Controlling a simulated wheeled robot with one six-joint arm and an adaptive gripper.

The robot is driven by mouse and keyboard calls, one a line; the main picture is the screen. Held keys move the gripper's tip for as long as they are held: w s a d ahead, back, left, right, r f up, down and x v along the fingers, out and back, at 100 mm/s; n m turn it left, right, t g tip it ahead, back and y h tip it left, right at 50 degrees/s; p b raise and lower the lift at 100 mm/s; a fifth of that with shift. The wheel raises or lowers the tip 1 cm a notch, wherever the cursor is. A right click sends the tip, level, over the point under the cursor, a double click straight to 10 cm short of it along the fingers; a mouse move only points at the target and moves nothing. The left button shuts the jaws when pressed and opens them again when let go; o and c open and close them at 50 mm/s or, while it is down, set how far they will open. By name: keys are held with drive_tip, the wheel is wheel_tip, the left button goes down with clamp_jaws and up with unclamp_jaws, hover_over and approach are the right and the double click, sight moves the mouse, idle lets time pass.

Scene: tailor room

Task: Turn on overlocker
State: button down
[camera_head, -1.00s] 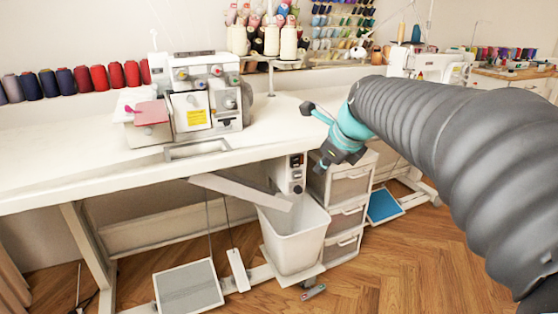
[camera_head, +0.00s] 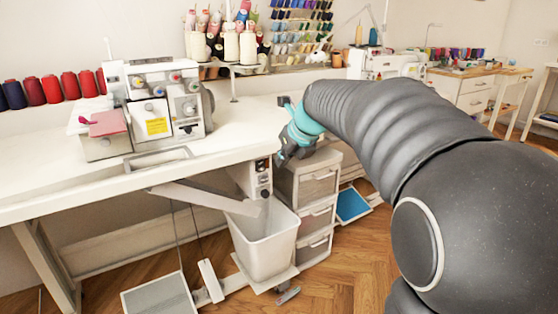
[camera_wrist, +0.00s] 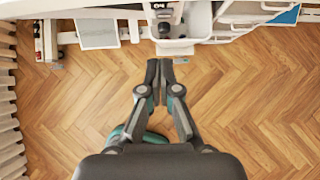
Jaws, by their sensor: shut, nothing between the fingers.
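The overlocker (camera_head: 158,100) is a white machine with coloured dials and a yellow label, standing on the white table (camera_head: 60,178) at the left in the head view. A control box (camera_head: 263,178) with a dark switch panel hangs under the table's right edge. It also shows at the top of the wrist view (camera_wrist: 163,28). My gripper (camera_head: 281,160) is in front of the table's right end, just right of the control box and apart from it. In the wrist view my gripper (camera_wrist: 160,65) is shut and empty, with wooden floor below the fingertips.
A drawer unit (camera_head: 312,205) stands close behind my gripper. Foot pedals (camera_head: 160,298) lie under the table.

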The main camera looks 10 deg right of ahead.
sight(261, 166)
drive_tip(key=shift+w+a+f, duration=0.45)
drive_tip(key=shift+w+f, duration=0.7)
drive_tip(key=shift+w, duration=0.25)
drive_tip(key=shift+w+a+f, duration=0.5)
drive_tip(key=shift+w+f, duration=0.65)
drive_tip(key=shift+w, duration=0.3)
drive_tip(key=shift+w+a+f, duration=0.45)
drive_tip(key=shift+w+f, duration=0.7)
drive_tip(key=shift+w, duration=0.25)
